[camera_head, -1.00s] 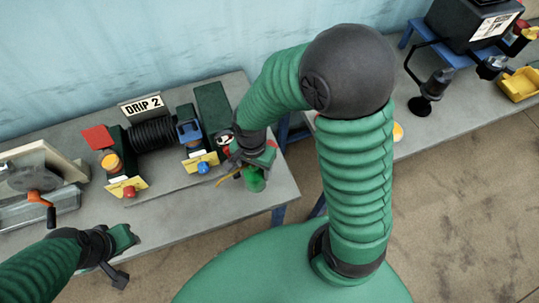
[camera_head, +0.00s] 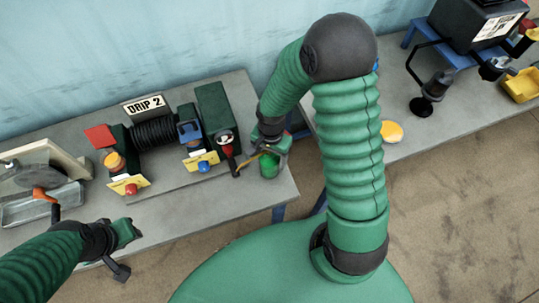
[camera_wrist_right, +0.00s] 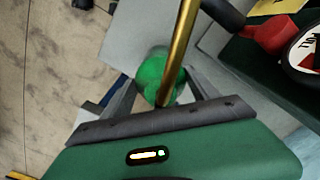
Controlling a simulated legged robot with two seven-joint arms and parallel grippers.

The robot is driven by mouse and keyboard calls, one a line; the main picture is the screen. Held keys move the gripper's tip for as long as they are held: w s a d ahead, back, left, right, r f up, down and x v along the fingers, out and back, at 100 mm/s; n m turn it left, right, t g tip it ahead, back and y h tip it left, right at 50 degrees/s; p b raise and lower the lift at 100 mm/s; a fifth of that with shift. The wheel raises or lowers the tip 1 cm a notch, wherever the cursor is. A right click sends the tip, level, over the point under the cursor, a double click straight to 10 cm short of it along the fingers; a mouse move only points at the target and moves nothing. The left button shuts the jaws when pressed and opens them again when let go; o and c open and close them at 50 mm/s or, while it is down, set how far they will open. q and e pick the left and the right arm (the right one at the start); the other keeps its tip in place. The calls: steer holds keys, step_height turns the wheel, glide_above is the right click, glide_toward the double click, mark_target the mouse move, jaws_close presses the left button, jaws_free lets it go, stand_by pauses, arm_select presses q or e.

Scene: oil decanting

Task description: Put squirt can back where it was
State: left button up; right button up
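The squirt can is green with a long brass spout (camera_wrist_right: 178,50). Its green body (camera_head: 269,166) is near the right end of the left bench, and I cannot tell whether it touches the bench top. My right gripper (camera_head: 271,148) is around it. In the right wrist view the fingers lie on both sides of the green body (camera_wrist_right: 152,70), and the spout passes up between them. The spout points left in the head view. My left gripper (camera_head: 131,232) is over the bench's front edge, away from the can, and its finger gap is unclear.
A second bench at right holds a yellow-orange disc (camera_head: 391,131) and a yellow bin (camera_head: 521,85).

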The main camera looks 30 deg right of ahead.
steer(key=shift+o, duration=1)
steer(key=shift+d+f, duration=0.1)
steer(key=shift+d, duration=0.1)
steer(key=shift+a, duration=0.2)
steer(key=shift+w+a+r, duration=0.1)
steer(key=shift+a+r, duration=0.05)
steer(key=shift+r, duration=0.2)
step_height(320, 180, up, 12)
steer(key=shift+f, duration=0.25)
arm_select(q)
steer(key=shift+r, duration=0.1)
arm_select(e)
steer(key=shift+r, duration=0.1)
